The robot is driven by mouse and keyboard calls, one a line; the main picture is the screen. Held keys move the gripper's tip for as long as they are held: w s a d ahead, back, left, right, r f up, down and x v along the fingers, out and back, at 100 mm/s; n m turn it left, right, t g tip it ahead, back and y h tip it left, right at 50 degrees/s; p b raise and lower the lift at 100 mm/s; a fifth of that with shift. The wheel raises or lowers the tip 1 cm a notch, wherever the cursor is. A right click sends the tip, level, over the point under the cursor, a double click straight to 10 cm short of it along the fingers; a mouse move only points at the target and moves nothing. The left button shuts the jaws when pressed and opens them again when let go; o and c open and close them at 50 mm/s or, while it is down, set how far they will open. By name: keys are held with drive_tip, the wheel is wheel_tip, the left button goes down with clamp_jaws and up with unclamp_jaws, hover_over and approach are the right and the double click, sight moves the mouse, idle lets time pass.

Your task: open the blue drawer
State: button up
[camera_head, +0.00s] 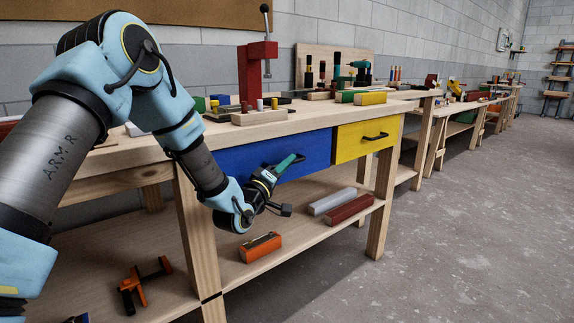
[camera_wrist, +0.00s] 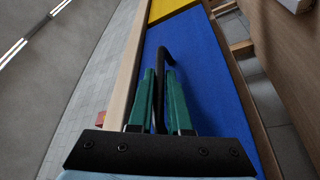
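The blue drawer (camera_head: 313,152) is under the bench top, and its front looks flush with the frame. Its black handle (camera_head: 299,158) is partly hidden by my gripper (camera_head: 291,161), whose green fingers reach it. In the wrist view the blue front (camera_wrist: 205,80) fills the middle. The dark handle (camera_wrist: 164,56) runs between the two green fingers of my gripper (camera_wrist: 160,74), one on each side. The fingers are close to the bar; I cannot tell whether they touch it.
A yellow drawer (camera_head: 366,139) with a black handle is right of the blue one. The lower shelf holds an orange block (camera_head: 261,247), a grey bar (camera_head: 332,201) and a dark red bar (camera_head: 349,209). A red vise (camera_head: 257,72) stands on top. The floor (camera_head: 460,230) at right is clear.

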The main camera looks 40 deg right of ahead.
clamp_jaws()
idle(0.9)
